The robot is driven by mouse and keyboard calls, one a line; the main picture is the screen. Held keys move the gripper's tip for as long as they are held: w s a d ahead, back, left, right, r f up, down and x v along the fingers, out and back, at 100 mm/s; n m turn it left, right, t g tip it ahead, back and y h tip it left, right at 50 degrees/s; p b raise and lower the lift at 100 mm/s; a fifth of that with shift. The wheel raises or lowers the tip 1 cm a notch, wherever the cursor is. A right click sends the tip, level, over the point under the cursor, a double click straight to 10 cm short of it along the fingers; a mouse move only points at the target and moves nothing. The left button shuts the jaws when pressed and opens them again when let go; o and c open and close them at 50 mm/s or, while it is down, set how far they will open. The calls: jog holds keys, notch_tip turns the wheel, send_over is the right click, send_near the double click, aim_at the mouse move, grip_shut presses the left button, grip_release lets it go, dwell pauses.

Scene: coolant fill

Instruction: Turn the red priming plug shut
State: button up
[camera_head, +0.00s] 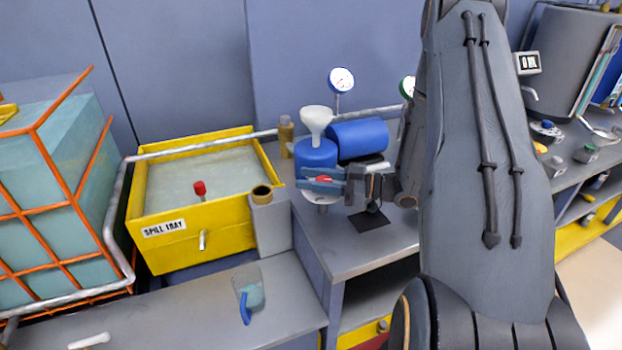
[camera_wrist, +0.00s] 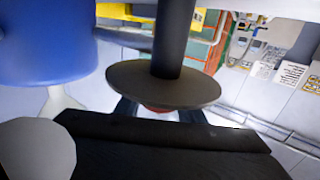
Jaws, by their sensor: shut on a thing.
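The red priming plug (camera_head: 324,181) shows as a small red patch between the blue-grey fingers of my gripper (camera_head: 320,180), in front of the blue pump body. In the wrist view a sliver of the red plug (camera_wrist: 157,109) shows below a dark disc (camera_wrist: 163,84), with the fingers of my gripper (camera_wrist: 158,113) on either side of it. The gripper is shut on the plug. Most of the plug is hidden by the fingers and the disc, so how far it is turned cannot be told.
A white funnel (camera_head: 316,120) stands on the blue pump body (camera_head: 315,152), beside a blue cylinder (camera_head: 358,139). A pressure gauge (camera_head: 341,80) rises behind. The yellow spill tray (camera_head: 225,238) and a clear jug (camera_head: 250,290) are to the left. My arm covers the right side.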

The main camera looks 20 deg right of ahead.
dwell(0.4)
jog(key=o, duration=1)
jog(key=shift+o, duration=0.2)
jog(key=shift+r, duration=0.15)
notch_tip(320, 180, up, 10)
jog(key=b, duration=0.1)
jog(key=shift+b, duration=0.35)
